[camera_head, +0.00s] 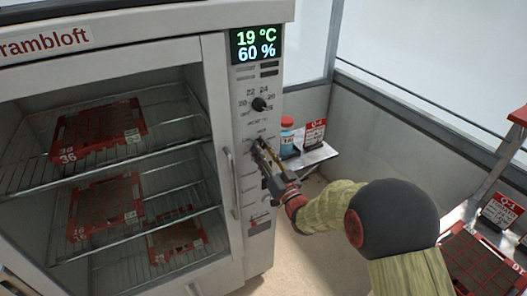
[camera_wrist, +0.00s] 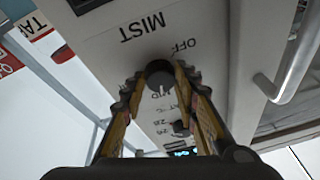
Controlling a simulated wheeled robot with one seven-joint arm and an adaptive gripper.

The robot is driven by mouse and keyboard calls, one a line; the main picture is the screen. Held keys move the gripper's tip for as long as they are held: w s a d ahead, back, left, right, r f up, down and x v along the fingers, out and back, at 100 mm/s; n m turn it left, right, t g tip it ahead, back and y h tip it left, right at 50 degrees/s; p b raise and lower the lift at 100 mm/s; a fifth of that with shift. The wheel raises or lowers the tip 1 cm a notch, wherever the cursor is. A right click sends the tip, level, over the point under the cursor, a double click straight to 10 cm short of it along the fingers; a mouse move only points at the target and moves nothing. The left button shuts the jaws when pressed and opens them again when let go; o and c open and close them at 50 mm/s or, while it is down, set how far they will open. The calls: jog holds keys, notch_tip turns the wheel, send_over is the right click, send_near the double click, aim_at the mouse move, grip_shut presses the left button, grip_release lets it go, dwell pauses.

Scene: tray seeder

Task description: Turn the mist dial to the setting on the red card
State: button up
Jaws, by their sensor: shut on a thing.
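The mist dial (camera_wrist: 160,72) is a small dark round knob on the pale control panel, under the printed word MIST in the upside-down wrist view. My gripper (camera_wrist: 159,82) is shut on it, one finger on each side. OFF is printed to the upper right of the dial; another label is partly covered by the fingers. A pale mark shows on the dial, but its setting is unclear. In the head view my gripper (camera_head: 260,146) reaches the panel and mostly hides the dial. A red-and-white card (camera_head: 315,132) marked Q-4 stands on a side shelf; its smaller print is unreadable.
A temperature dial (camera_head: 260,104) sits above, below a display (camera_head: 256,45) reading 19 °C and 60 %. The cabinet door handle (camera_head: 232,182) is close left of my gripper. A blue, red-capped container (camera_head: 288,140) stands by the card. Another red card (camera_head: 499,209) is at right.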

jog(key=shift+f, duration=0.15)
jog(key=o, duration=1.2)
jog(key=shift+c, duration=0.2)
jog(key=shift+s, duration=0.1)
jog(key=v, duration=1.1)
jog(key=shift+s+d, duration=0.25)
jog(key=shift+s, duration=0.05)
